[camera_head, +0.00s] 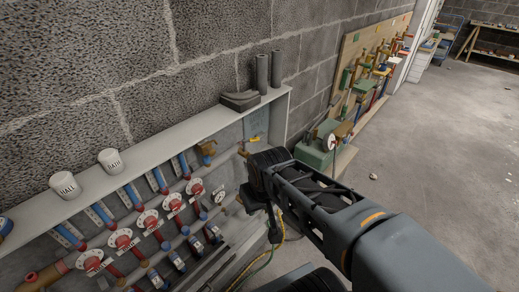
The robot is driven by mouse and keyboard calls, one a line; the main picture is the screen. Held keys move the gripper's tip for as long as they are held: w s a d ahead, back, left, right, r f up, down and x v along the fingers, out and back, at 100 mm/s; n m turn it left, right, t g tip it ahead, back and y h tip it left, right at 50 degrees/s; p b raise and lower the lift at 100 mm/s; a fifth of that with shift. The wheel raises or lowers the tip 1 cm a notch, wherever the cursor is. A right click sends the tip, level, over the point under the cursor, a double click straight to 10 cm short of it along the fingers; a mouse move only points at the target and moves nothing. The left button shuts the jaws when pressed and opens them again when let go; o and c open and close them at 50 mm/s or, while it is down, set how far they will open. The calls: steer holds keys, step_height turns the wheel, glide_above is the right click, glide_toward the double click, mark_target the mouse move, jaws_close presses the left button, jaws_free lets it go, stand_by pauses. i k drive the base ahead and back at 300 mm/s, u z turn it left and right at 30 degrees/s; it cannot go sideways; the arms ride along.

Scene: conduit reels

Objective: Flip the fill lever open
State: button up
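My gripper (258,168) is at the right end of the pipe manifold (165,225), under the white shelf. The dark body of my arm hides its fingertips, so I cannot see whether they are open or what they touch. A small yellow lever-like piece (255,139) shows just above my gripper, close to the wall panel. A brass-coloured fitting (206,148) sits to the left of it. I cannot tell for sure which of these is the fill lever, or its position.
The white shelf (150,150) carries two cups marked HALL (65,184) and BATH (111,161) and grey tubes (262,73). Several red round valves (148,222) line the manifold. A tool board (365,60) and a green machine (316,150) stand beyond.

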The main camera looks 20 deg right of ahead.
mark_target(256, 138)
steer(key=k, duration=0.15)
steer(key=z, duration=1.4)
steer(key=i, duration=0.8)
steer(key=u, duration=1.95)
